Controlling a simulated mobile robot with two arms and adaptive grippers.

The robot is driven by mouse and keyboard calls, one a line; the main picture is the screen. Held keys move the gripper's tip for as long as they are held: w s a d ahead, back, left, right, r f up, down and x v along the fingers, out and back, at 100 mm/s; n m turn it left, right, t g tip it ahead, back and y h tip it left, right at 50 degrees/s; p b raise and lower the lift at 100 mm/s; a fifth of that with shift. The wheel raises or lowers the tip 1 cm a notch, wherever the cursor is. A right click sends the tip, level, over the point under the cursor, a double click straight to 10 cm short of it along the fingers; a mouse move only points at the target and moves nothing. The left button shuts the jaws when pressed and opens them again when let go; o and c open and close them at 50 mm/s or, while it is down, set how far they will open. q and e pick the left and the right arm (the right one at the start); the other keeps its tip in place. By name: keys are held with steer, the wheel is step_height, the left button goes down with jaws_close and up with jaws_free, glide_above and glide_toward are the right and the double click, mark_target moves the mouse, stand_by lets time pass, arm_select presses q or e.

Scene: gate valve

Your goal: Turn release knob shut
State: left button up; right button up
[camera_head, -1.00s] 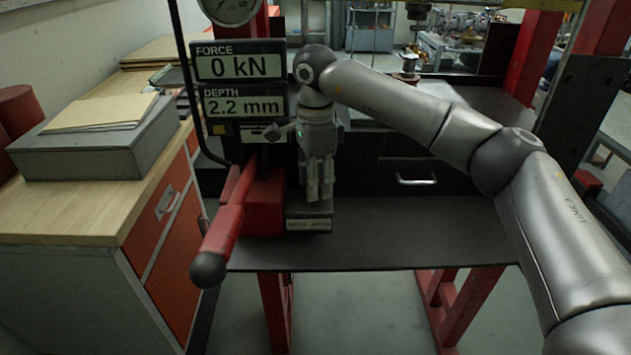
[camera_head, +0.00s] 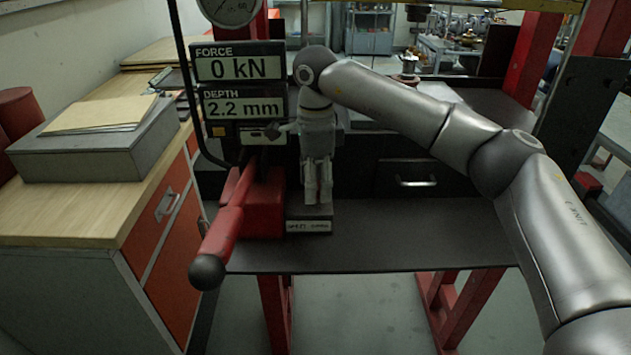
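The release knob cannot be made out; my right gripper (camera_head: 318,198) hides the area just above a small dark block with a white label (camera_head: 309,226). The label's text is too small to read surely. My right gripper points down, with its fingertips close together over this block, beside the red pump body (camera_head: 264,208). Whether the fingers hold anything is not clear. A red pump handle (camera_head: 228,226) with a black ball end slants toward me on the left. My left gripper is not in view.
The display panel (camera_head: 238,85) reads 0 kN force and 2.2 mm depth, below a round gauge (camera_head: 232,8). A wooden-topped cabinet (camera_head: 85,215) with a grey box (camera_head: 95,145) stands on the left. The dark shelf (camera_head: 420,235) is clear to the right of the block.

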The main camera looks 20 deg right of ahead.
steer(key=shift+o, duration=0.5)
step_height(320, 180, up, 12)
stand_by(0.3)
